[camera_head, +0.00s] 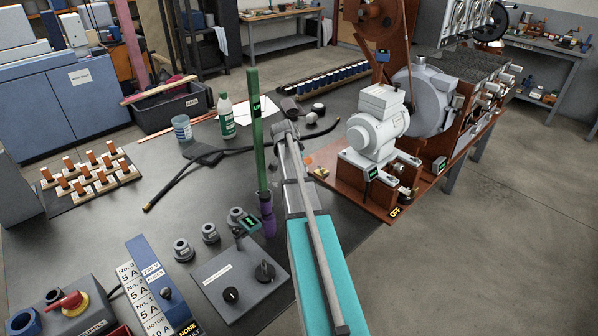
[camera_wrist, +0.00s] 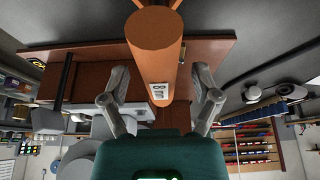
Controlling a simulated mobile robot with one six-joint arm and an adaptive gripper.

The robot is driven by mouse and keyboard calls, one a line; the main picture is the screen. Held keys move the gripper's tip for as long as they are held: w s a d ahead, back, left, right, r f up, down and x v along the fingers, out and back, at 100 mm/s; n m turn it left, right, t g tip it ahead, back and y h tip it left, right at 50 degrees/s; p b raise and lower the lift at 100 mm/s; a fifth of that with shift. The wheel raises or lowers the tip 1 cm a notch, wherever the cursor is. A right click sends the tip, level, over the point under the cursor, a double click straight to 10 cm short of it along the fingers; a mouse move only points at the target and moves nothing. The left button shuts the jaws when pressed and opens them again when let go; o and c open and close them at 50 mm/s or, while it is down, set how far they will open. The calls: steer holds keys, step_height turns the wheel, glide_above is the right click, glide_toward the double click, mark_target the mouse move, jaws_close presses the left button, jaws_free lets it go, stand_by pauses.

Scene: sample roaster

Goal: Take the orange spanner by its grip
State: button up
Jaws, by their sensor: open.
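In the wrist view a thick orange bar, which I take for the spanner's grip (camera_wrist: 155,45), comes in from the top and runs down between my fingers. It carries a small pale label with a dark mark. My gripper (camera_wrist: 162,78) is open, with one finger on each side of the orange bar and a visible gap on both sides. Whether the bar lies fully at finger depth I cannot tell. The spanner's head is not visible there. In the head view small orange bits (camera_head: 309,160) show just right of my arm; I cannot tell if they are the spanner.
The brown roaster base (camera_head: 380,205) with its pale motor (camera_head: 378,125) stands right of my arm. A tall green rod (camera_head: 257,135) stands close on the left. A grey control box (camera_head: 240,285) and several round grey parts sit nearer. The dark bench (camera_head: 110,225) has free room at left.

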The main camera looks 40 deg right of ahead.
jaws_close()
stand_by(0.3)
steer(key=shift+r, duration=0.15)
step_height(320, 180, up, 7)
steer(key=p, duration=0.7)
steer(key=s+d, duration=0.1)
steer(key=s, duration=1.7)
steer(key=shift+d, duration=0.25)
